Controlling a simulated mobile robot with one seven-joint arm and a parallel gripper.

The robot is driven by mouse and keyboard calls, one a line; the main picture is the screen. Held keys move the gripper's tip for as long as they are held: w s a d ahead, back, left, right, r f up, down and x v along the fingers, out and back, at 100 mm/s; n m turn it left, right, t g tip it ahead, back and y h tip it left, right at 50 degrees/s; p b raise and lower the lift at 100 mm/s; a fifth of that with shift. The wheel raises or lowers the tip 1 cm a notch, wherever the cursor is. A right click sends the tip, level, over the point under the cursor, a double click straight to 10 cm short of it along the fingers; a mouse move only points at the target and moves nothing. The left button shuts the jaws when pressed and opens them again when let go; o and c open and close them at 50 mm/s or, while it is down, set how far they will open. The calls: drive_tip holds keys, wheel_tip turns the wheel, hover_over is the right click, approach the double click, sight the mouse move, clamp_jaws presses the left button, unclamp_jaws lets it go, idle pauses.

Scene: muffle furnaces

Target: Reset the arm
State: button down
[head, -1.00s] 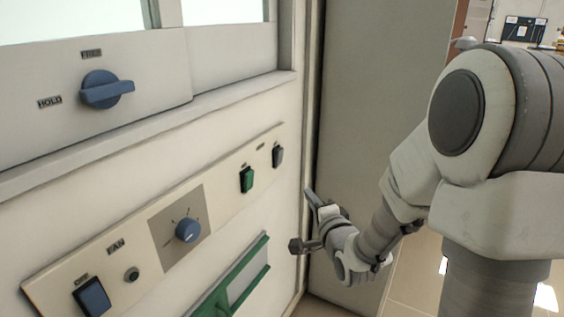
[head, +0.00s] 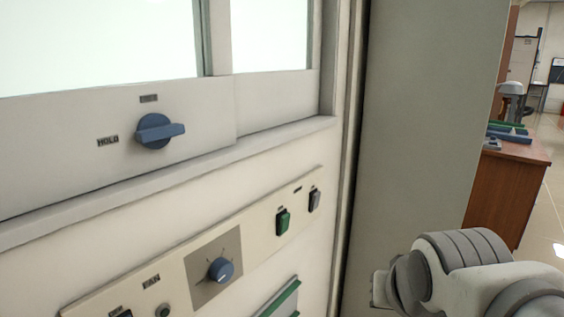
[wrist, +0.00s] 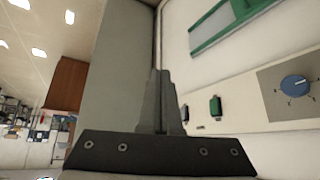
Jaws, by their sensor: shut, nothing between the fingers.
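My gripper (wrist: 162,100) shows in the wrist view, with its two fingers together and nothing between them. It is out of the head view, where only a folded part of my arm (head: 470,275) shows at the lower right. The wrist view looks along the fingers, with the cabinet front on the right and apart from them.
The cabinet front bears a blue HOLD knob (head: 155,131), a fan dial (head: 221,270), a green switch (head: 283,222) and a grey switch (head: 315,200). A green-framed holder (wrist: 235,22) is on it too. A wooden cabinet (head: 510,190) stands at the right, with open floor beyond.

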drive_tip(key=s+a+f+n+g, duration=0.1)
drive_tip(key=s+a+n+g, duration=0.1)
drive_tip(key=s, duration=0.5)
wheel_tip(320, 180, up, 21)
drive_tip(key=p, duration=2.1)
drive_tip(key=shift+w+d+r+y, duration=0.2)
drive_tip(key=shift+w+y, duration=0.15)
drive_tip(key=shift+y, duration=0.05)
